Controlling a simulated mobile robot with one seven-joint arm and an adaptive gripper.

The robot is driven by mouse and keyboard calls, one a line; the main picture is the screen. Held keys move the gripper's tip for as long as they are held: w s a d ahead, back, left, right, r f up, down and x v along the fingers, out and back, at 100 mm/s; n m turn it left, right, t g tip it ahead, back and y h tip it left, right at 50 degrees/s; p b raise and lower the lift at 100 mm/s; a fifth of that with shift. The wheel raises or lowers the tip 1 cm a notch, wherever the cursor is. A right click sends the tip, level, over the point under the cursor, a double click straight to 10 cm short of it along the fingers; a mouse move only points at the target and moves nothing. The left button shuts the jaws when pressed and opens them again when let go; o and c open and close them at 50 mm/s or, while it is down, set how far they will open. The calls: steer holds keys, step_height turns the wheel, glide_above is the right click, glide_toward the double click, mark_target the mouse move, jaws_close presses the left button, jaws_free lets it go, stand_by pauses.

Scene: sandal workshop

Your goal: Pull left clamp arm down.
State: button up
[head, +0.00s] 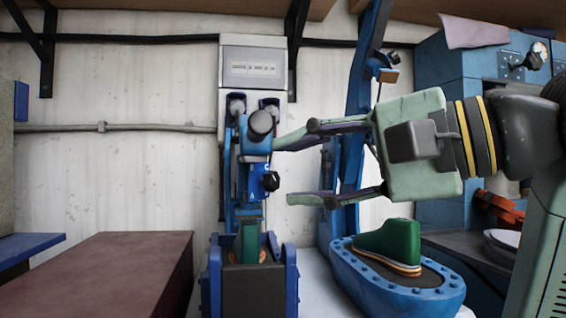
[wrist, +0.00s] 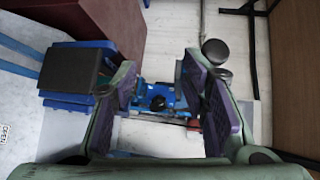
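The left clamp arm (head: 254,140) is a blue part with dark round knobs, on the left press under a grey box in the head view. It looks raised, above a green shoe form (head: 249,243) set in a blue holder. My gripper (head: 286,170) is open and empty, pointing left, just right of the arm. Its upper fingertip overlaps the arm's edge in the picture; I cannot tell if they touch. In the wrist view, blue clamp parts with a black knob (wrist: 157,102) show between the spread fingers of my gripper (wrist: 168,95).
A second blue press (head: 358,120) stands to the right, with a green shoe form (head: 394,243) on its blue base (head: 440,300). A dark red bench top (head: 110,275) fills the lower left. A blue cabinet (head: 440,75) stands at the right behind my arm.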

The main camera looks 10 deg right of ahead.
steer(key=shift+f+p+v, duration=0.1)
steer(key=shift+p+v, duration=0.2)
steer(key=shift+v, duration=1.1)
steer(key=shift+f+p+v, duration=0.15)
steer(key=shift+p+v, duration=0.1)
steer(key=shift+v, duration=1.1)
steer(key=shift+s, duration=0.1)
